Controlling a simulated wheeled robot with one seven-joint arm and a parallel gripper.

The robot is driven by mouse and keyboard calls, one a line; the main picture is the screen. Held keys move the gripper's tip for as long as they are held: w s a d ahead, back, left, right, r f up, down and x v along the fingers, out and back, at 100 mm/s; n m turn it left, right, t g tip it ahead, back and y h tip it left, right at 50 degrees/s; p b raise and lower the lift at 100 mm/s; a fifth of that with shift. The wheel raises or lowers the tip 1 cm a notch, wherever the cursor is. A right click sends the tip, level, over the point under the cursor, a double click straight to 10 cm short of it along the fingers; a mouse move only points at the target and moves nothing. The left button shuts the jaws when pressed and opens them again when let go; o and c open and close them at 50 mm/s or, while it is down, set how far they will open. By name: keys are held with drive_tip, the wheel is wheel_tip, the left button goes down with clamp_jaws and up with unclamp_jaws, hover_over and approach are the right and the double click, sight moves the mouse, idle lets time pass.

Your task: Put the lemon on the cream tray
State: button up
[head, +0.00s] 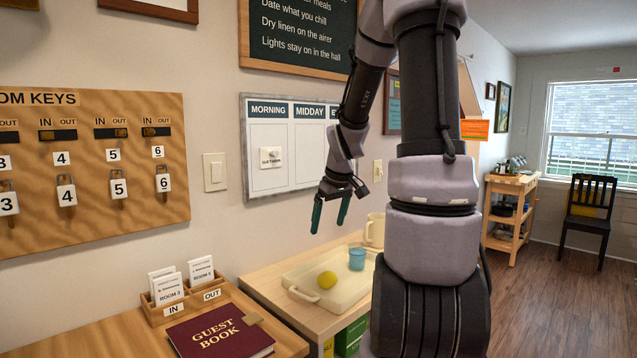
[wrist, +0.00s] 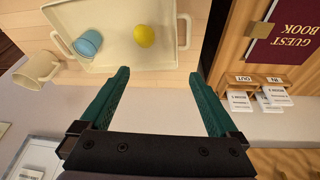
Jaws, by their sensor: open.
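The yellow lemon (head: 327,280) lies on the cream tray (head: 304,294), on the tray's left part in the head view. In the wrist view the lemon (wrist: 145,36) is also on the tray (wrist: 112,64), apart from its walls. My gripper (head: 329,230) is open and empty, hanging above the tray with its fingers pointing down. In the wrist view its green fingers (wrist: 163,76) are spread, with nothing between them, and the lemon lies beyond the tips.
A blue cup (head: 357,258) also stands on the tray, right of the lemon. A cream mug (head: 375,230) stands behind it. The guest book (head: 222,336) and a card holder (head: 195,302) are on the wooden surface at left. A wall lies close behind.

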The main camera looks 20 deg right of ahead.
drive_tip(key=s+a+r+m+t+y, duration=0.1)
drive_tip(key=s+a+r+m, duration=0.2)
drive_tip(key=s+a+r, duration=0.2)
drive_tip(key=s+a+r+m+t, duration=0.2)
drive_tip(key=s+a+r, duration=0.4)
drive_tip(key=s+r, duration=0.5)
drive_tip(key=shift+s+a+r+m+y, duration=0.35)
drive_tip(key=shift+s+m, duration=0.45)
drive_tip(key=shift+s, duration=0.35)
